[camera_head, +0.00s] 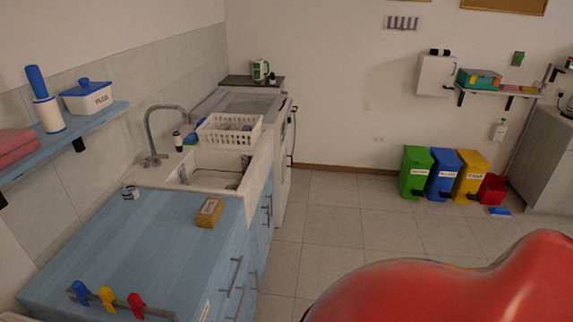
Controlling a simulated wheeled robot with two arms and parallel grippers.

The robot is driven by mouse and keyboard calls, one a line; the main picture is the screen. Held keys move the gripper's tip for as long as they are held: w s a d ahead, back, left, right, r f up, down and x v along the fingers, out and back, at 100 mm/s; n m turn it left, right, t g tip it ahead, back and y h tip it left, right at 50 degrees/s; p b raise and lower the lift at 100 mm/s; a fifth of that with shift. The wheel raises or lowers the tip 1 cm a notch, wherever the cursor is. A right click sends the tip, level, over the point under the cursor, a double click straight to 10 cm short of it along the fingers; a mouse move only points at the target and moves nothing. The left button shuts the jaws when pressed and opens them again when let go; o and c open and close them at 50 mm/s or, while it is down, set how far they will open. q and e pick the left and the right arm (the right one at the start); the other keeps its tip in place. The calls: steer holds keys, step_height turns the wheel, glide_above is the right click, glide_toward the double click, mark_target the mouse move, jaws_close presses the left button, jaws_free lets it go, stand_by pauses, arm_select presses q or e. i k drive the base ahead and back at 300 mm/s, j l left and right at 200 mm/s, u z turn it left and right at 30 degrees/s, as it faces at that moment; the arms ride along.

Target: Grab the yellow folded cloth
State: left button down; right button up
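A small yellow piece (107,297) hangs on a dark rail at the front edge of the blue counter, at the lower left. It looks like a folded cloth. It hangs between a blue piece (80,292) and a red piece (136,305), apart from both. Neither of my grippers shows in the head view, so I cannot see what they hold.
The blue counter (130,235) carries a brown-yellow block (209,212) and a small cup (130,192). Beyond it are a sink and a white basket (229,130). Coloured bins (416,172) stand by the far wall.

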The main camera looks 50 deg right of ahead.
mark_target(208, 217)
steer(key=k+z, duration=0.1)
steer(key=z, duration=0.9)
steer(key=i+l+u, duration=0.1)
steer(key=i+l, duration=0.6)
steer(key=i+l+u, duration=0.15)
steer(key=i+l, duration=0.5)
steer(key=l, duration=0.15)
